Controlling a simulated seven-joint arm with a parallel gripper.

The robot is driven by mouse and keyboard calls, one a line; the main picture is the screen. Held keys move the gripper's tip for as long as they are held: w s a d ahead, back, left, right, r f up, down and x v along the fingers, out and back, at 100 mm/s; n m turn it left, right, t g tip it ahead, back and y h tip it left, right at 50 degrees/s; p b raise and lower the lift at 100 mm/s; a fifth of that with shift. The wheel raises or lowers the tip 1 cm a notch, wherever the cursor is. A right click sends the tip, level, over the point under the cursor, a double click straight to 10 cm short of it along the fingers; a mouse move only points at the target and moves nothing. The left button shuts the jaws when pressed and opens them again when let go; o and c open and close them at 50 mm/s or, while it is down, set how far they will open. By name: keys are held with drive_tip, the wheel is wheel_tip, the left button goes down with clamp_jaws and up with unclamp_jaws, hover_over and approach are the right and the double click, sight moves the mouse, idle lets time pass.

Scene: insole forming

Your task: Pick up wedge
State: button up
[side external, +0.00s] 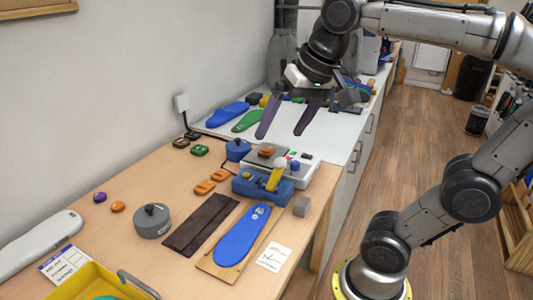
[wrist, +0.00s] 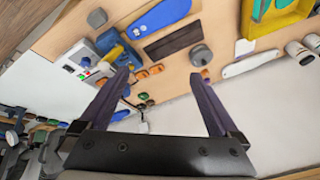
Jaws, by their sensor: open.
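I cannot tell for certain which piece is the wedge. Two small orange blocks lie side by side on the wooden table, the nearer orange block (side external: 205,187) left of the farther orange block (side external: 220,175). Both also show in the wrist view, one orange block (wrist: 141,74) near my left fingertip. A small grey block (side external: 301,206) sits near the table's right edge and also shows in the wrist view (wrist: 97,18). My gripper (side external: 281,135) is open and empty, its two long dark fingers pointing down, well above the surface. It also shows in the wrist view (wrist: 160,73).
A blue fixture with a yellow lever (side external: 262,188) stands beside the orange blocks, with a white device (side external: 300,172) behind. A blue insole on a board (side external: 240,237), a dark strip (side external: 200,224) and a grey round pot (side external: 152,221) lie nearer. A yellow tray (side external: 95,283) is front left.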

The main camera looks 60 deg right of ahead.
drive_tip(key=w+d+r+m+g, duration=0.1)
drive_tip(key=w+d+r+m, duration=0.15)
drive_tip(key=w, duration=0.25)
drive_tip(key=w+d+r+m, duration=0.1)
drive_tip(key=w+d+m, duration=0.1)
drive_tip(key=w+d, duration=0.25)
drive_tip(key=m+g, duration=0.4)
drive_tip(key=m, duration=0.3)
hover_over(267, 150)
wheel_tip(267, 150, down, 16)
drive_tip(key=f, duration=0.7)
drive_tip(key=shift+s+a, duration=0.15)
drive_tip(key=shift+a, duration=0.1)
drive_tip(key=shift+d+f, duration=0.15)
drive_tip(key=shift+f, duration=2.85)
drive_tip(key=c, duration=1.4)
drive_tip(key=shift+r, duration=0.1)
